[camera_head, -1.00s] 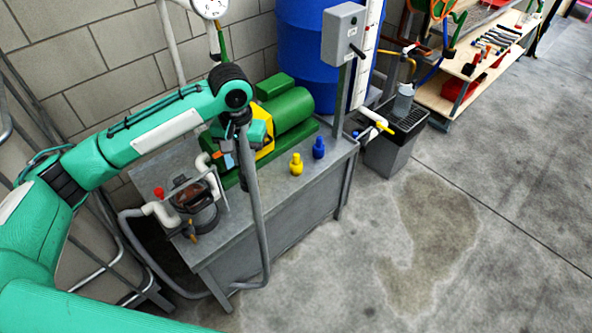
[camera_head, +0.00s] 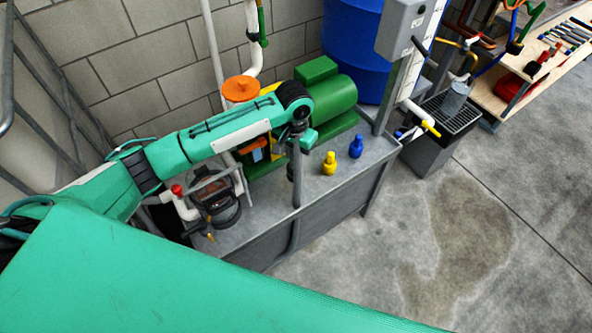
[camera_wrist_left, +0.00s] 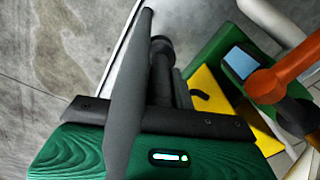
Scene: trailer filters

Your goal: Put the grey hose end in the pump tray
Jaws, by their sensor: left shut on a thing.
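My left gripper (camera_head: 299,137) is shut on the grey hose (camera_head: 297,178) above the grey bench, left of the yellow bottle-shaped fitting. The hose hangs down in front of the bench top, and its lower run is hard to follow against the bench front. In the left wrist view the hose (camera_wrist_left: 130,85) crosses the gripper's dark finger bar. The green pump motor (camera_head: 330,94) stands on the bench behind the gripper. I cannot tell for certain which part is the pump tray. My right gripper is not in view.
A yellow fitting (camera_head: 329,163) and a blue fitting (camera_head: 356,146) stand on the bench top (camera_head: 345,178). A clear-lidded strainer (camera_head: 218,197) is at its left end. A grated dark bin (camera_head: 450,118) stands at the right. The floor in front is open.

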